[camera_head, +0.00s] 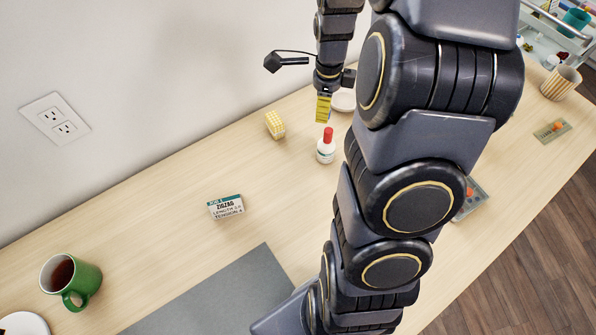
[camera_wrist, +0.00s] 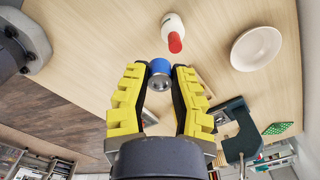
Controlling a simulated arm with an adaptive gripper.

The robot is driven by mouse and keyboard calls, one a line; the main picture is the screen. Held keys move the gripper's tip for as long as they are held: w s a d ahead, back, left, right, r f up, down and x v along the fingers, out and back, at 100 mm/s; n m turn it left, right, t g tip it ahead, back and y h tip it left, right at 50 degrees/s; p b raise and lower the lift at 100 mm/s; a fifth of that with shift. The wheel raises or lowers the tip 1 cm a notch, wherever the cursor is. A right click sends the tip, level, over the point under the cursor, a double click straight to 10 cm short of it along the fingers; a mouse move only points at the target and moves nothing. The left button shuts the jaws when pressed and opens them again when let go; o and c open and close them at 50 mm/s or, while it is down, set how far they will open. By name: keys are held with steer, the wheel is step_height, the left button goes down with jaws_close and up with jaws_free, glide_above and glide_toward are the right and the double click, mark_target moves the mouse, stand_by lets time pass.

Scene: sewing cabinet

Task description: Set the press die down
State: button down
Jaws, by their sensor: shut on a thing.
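The press die (camera_wrist: 160,73) is a short blue cylinder with a silvery metal end, seen in the wrist view between my yellow fingertips. My gripper (camera_head: 323,108) is shut on it. In the head view the fingers point down over the back part of the table, behind the red-capped bottle, and I cannot make out the die there. Whether the die touches the tabletop cannot be told. A dark green clamp-like tool (camera_wrist: 240,132), perhaps the press, stands at the right in the wrist view; my arm may hide it in the head view.
The red-capped white bottle (camera_head: 326,150) stands close to my gripper, with a white dish (camera_head: 343,99) just behind. A yellow patterned block (camera_head: 275,124) is to the left. A ZIGZAG card (camera_head: 226,207), grey mat (camera_head: 220,295) and green mug (camera_head: 78,282) lie nearer. Bare wood separates them.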

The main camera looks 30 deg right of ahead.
glide_above(297, 173)
steer(key=shift+f, duration=9.2)
steer(key=shift+f, duration=0.1)
steer(key=c, duration=1)
jaws_free()
steer(key=shift+c, duration=0.2)
